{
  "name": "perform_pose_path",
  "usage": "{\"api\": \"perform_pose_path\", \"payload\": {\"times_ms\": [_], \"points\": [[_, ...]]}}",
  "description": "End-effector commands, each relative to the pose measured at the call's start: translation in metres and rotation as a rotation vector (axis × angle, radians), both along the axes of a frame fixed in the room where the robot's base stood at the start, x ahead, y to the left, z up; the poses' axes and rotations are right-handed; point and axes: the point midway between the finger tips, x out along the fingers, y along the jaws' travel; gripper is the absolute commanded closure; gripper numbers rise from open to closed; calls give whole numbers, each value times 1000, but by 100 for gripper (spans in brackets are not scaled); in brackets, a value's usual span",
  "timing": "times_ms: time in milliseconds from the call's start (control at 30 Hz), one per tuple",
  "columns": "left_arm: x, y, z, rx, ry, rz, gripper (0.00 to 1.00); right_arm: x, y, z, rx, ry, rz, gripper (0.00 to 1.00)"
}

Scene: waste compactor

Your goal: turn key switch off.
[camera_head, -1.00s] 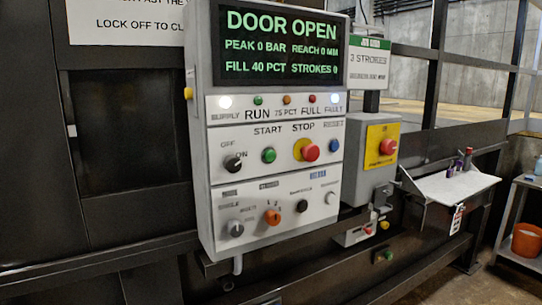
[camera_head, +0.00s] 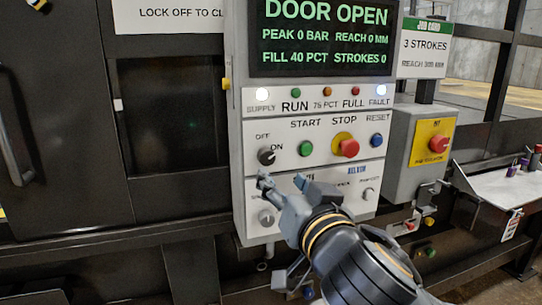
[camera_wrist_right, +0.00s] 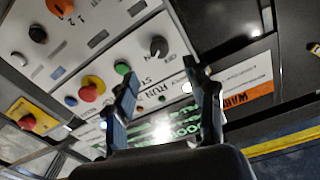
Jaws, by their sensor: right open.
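The key switch (camera_head: 267,156) is a small dark knob marked OFF and ON on the left of the control panel (camera_head: 238,120), left of the green START button. Its exact turn is hard to read. It also shows in the right wrist view (camera_wrist_right: 158,47), above the gap between the fingers. My right gripper (camera_head: 285,187) is open and empty, with its fingertips a little below the switch in the head view. In the right wrist view the open fingers (camera_wrist_right: 160,85) point toward the panel, and neither is seen touching the switch. My left gripper is not in view.
A green START button (camera_head: 306,148), a red STOP button (camera_head: 348,148) and a blue RESET button (camera_head: 376,140) sit right of the switch. The display (camera_head: 322,38) reads DOOR OPEN. A grey box with a red knob (camera_head: 439,145) stands to the right. My right arm covers the lower panel.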

Motion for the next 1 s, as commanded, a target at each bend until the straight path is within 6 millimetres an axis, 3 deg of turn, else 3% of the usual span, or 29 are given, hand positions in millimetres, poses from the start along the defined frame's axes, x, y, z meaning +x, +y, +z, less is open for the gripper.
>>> {"api": "perform_pose_path", "payload": {"times_ms": [200,400,600,900,1000], "points": [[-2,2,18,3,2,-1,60,48,12,3,-4,2,-6,46],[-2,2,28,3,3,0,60,80,23,3,-3,0,-3,46],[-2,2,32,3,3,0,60,95,27,1,-2,0,-2,46],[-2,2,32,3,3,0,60,97,28,0,-1,-1,0,46],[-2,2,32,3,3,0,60,97,28,0,-1,-1,-1,64]]}}
